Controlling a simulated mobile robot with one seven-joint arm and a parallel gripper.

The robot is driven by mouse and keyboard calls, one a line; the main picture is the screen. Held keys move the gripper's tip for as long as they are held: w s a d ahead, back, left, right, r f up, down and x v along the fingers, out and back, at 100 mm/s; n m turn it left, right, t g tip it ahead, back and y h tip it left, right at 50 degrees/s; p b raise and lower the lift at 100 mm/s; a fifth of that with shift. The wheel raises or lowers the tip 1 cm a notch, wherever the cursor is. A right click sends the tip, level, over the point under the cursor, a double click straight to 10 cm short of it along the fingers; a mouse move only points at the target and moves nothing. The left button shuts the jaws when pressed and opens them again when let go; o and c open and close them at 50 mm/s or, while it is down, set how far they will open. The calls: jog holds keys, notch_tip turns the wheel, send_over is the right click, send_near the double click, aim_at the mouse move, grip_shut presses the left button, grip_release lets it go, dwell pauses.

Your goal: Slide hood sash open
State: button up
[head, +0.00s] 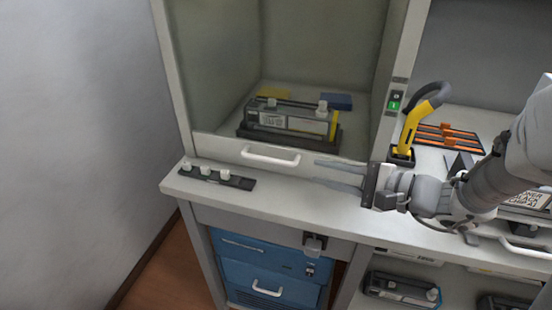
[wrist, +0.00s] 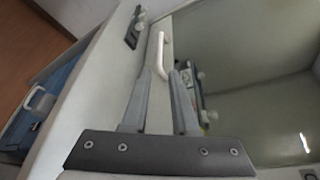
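The hood sash is a greenish glass pane with a pale bottom rail (head: 215,145). It is down, with its rail at the counter's level. A white bar handle (head: 270,156) sits on the rail; it also shows in the wrist view (wrist: 160,52). My gripper (head: 316,171) is open and empty, to the right of the handle and apart from it, its fingers pointing left. In the wrist view my gripper's (wrist: 158,71) two fingers are spread, with the handle beyond their tips. Behind the glass is a black toner cartridge (head: 285,121) in a dark tray.
A dark strip with several white knobs (head: 217,177) lies on the counter (head: 285,203) left of my gripper. A yellow-and-black hooked device (head: 411,125) stands right of the hood. Blue drawers (head: 262,262) are below. The hood's right post (head: 385,115) carries a green switch.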

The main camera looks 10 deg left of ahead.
aim_at(279, 162)
jog(key=b+x, duration=0.1)
jog(key=x, duration=1.2)
jog(key=shift+b, duration=0.3)
grip_shut()
dwell(0.7)
